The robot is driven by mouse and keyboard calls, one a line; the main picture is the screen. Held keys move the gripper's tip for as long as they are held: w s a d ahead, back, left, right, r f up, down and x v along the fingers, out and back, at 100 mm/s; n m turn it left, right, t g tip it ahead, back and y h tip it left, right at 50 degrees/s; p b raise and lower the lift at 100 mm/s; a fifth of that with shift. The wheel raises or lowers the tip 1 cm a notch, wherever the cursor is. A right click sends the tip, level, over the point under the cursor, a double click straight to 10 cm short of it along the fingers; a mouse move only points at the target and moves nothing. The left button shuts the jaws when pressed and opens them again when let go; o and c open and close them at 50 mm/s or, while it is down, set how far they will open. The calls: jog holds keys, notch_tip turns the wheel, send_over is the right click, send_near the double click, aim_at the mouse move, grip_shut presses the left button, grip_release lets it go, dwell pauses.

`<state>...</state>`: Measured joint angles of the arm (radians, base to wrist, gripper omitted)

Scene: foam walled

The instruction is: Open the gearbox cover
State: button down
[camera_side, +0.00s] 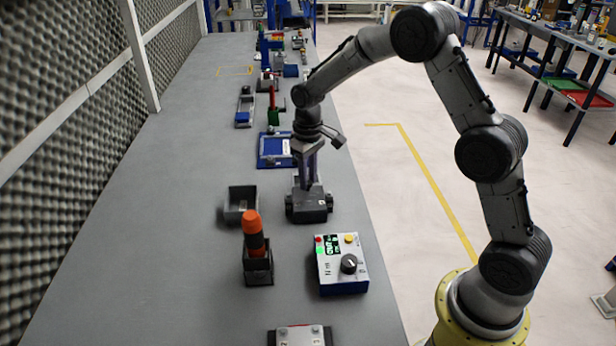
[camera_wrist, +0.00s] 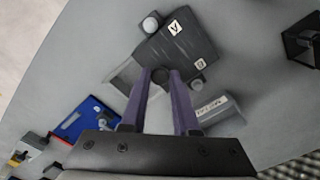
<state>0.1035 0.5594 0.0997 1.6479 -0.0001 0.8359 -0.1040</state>
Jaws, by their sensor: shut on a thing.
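The gearbox (camera_side: 309,206) is a dark grey housing with round stubs at its sides, standing on the grey bench in the side view. In the wrist view its dark top (camera_wrist: 185,45) carries two small white letter labels and shows round stubs at its edges. My gripper (camera_side: 306,186) points down at the gearbox from above. In the wrist view its two purple fingers (camera_wrist: 160,75) are shut on a small dark knob at the near edge of the top. The fingers hide most of the knob. I cannot tell whether the cover is lifted from the housing.
An open grey bin (camera_side: 242,202) stands left of the gearbox. An orange-handled tool (camera_side: 253,231) stands upright in a dark holder (camera_side: 258,269). A control box (camera_side: 342,270) with a black dial is in front. A blue tray (camera_side: 271,152) lies behind. The bench edge is close on the right.

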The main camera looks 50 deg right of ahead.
jog(key=w+d, duration=0.5)
jog(key=shift+w+d+r, duration=0.1)
jog(key=shift+w, duration=0.1)
jog(key=c, duration=0.7)
grip_release()
jog(key=shift+o, duration=0.2)
jog(key=shift+s, duration=0.1)
notch_tip(320, 180, up, 14)
